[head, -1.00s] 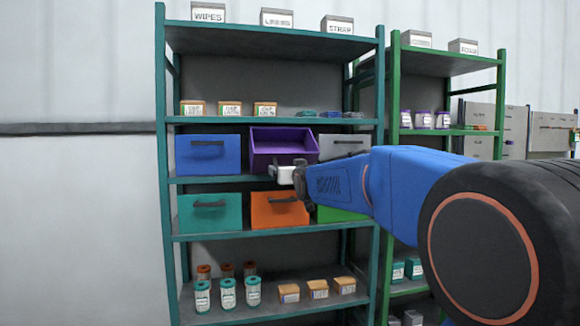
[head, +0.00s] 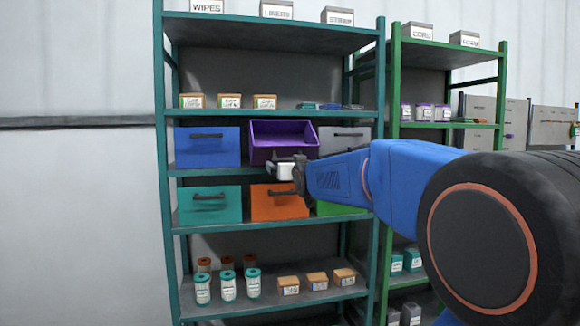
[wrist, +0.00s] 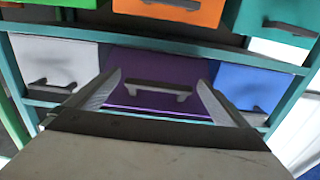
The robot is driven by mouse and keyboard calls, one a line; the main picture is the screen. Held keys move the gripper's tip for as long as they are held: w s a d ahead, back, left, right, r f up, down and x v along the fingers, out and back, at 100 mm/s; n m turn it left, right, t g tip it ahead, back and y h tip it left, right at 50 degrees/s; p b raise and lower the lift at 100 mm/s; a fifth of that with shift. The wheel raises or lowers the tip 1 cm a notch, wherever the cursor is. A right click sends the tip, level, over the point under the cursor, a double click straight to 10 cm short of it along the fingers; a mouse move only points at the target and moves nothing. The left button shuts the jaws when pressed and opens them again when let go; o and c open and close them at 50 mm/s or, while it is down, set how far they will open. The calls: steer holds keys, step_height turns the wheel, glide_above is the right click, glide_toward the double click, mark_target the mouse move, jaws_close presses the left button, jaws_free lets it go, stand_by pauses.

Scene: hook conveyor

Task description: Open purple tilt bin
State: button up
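The purple tilt bin (head: 284,140) is in the teal shelf's upper bin row, between the blue and grey bins. It leans forward with its top open, and I see its inside in the head view. In the wrist view, which is upside down, the bin's front (wrist: 157,65) shows with its dark handle (wrist: 157,91). My gripper (wrist: 158,80) is open, with one finger on either side of the handle and a gap to each. In the head view my gripper (head: 276,172) is at the bin's lower front and hides the handle.
A blue bin (head: 207,150) is left and a grey bin (head: 342,142) right of it. Below are teal (head: 208,208), orange (head: 278,206) and green (head: 338,209) bins. Small boxes (head: 228,101) stand on the shelf above. A green shelf unit (head: 392,110) is to the right.

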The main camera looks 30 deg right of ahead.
steer(key=v, duration=1.7)
steer(key=shift+s, duration=0.25)
steer(key=s+a+f+n+g+y, duration=0.1)
steer(key=s+a+f+g, duration=0.3)
steer(key=f, duration=0.6)
steer(key=s+a+f+g+y, duration=0.2)
steer(key=s+a+f, duration=0.3)
steer(key=f, duration=0.6)
steer(key=s+a+f+n+g+y, duration=0.1)
steer(key=s+a+f+g, duration=0.2)
steer(key=s+f, duration=0.4)
steer(key=s+a+f+n+g+y, duration=0.1)
steer(key=s+a+f+g, duration=0.2)
steer(key=s+f, duration=0.5)
steer(key=s, duration=0.2)
steer(key=shift+s+g, duration=0.3)
steer(key=shift+s, duration=0.1)
steer(key=shift+d, duration=0.1)
